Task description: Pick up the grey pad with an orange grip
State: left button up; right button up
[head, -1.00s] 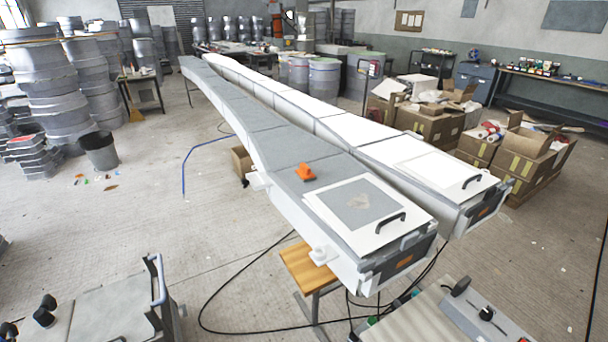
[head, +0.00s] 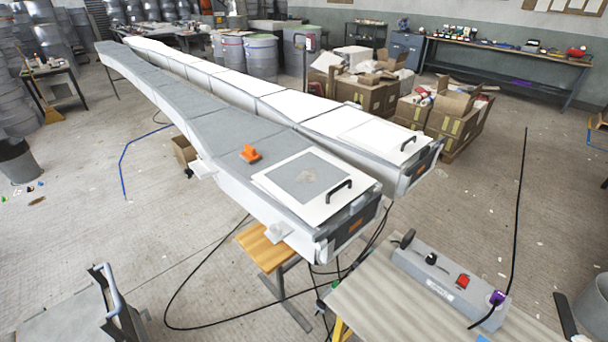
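A small orange grip (head: 250,153) stands on top of the long grey mould (head: 215,125), near its front end and just behind a white framed panel. The pad beneath the grip is hard to make out against the grey surface. Neither of my grippers is in the head view.
A white framed panel with a black handle (head: 340,187) lies at the mould's front end. A second, white mould (head: 285,108) runs alongside. A wooden stool (head: 265,250) stands below, among black cables. A table with a grey control box (head: 445,283) is at the front right. Floor at left is open.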

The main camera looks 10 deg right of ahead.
aim_at(250, 155)
jog(key=i+j+z, duration=0.1)
jog(key=z, duration=0.35)
jog(key=i+j+z, duration=0.15)
jog(key=z, duration=0.25)
jog(key=i+j+z, duration=0.1)
jog(key=j, duration=0.25)
jog(key=i+j, duration=0.2)
jog(key=j, duration=0.15)
jog(key=i+j+z, duration=0.25)
jog(key=j, duration=0.45)
jog(key=i+j, duration=0.2)
jog(key=j, duration=0.15)
jog(key=i+j+z, duration=0.15)
jog(key=j, duration=0.25)
